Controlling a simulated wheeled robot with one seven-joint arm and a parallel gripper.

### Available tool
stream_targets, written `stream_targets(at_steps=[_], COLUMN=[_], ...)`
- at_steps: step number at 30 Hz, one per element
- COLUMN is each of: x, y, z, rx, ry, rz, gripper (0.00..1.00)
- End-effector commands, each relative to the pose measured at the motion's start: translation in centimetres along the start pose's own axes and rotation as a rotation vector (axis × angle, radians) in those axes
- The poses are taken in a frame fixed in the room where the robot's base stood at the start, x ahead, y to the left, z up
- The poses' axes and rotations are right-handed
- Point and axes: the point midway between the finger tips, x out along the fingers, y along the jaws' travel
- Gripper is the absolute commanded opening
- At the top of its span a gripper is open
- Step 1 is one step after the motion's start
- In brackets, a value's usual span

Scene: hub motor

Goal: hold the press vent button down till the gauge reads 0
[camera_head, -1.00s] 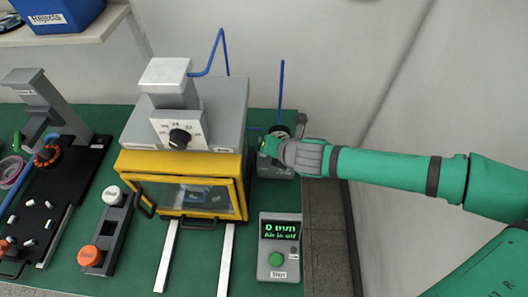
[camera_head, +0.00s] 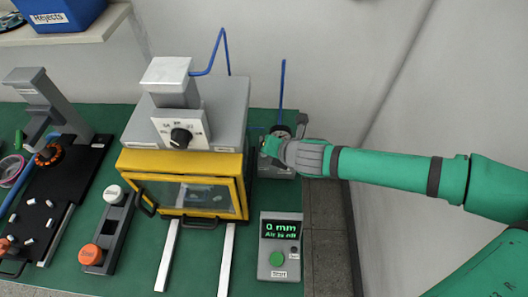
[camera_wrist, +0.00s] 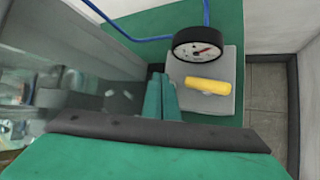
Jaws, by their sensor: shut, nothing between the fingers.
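The pressure gauge (camera_wrist: 199,47) is a round white dial with a black rim and a red needle. Its figures are too small to read. It stands on a grey box (camera_wrist: 232,92) with a yellow lever (camera_wrist: 207,86) in front of it. In the head view the gauge (camera_head: 281,132) shows just behind my gripper (camera_head: 268,147). My gripper is shut and empty, its green fingers (camera_wrist: 160,97) pointing at the left side of the grey box. I cannot make out the vent button; the fingers may hide it, and I cannot tell whether they touch it.
The grey press (camera_head: 203,105) with its yellow-framed guard (camera_head: 243,188) stands close left of my gripper. A display box (camera_head: 280,270) reads "0 mm" and "Air is off". Blue air hoses (camera_head: 283,92) rise behind. A wall is close at the right.

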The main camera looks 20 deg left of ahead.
Motion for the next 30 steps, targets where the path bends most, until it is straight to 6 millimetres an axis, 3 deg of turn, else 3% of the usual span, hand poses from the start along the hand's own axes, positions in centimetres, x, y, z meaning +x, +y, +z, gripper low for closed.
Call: stream_targets(at_steps=[30], x=[0.59], y=[-0.41], z=[-0.47], rx=[0.0], ry=[0.0], rz=[0.0], gripper=[0.0])
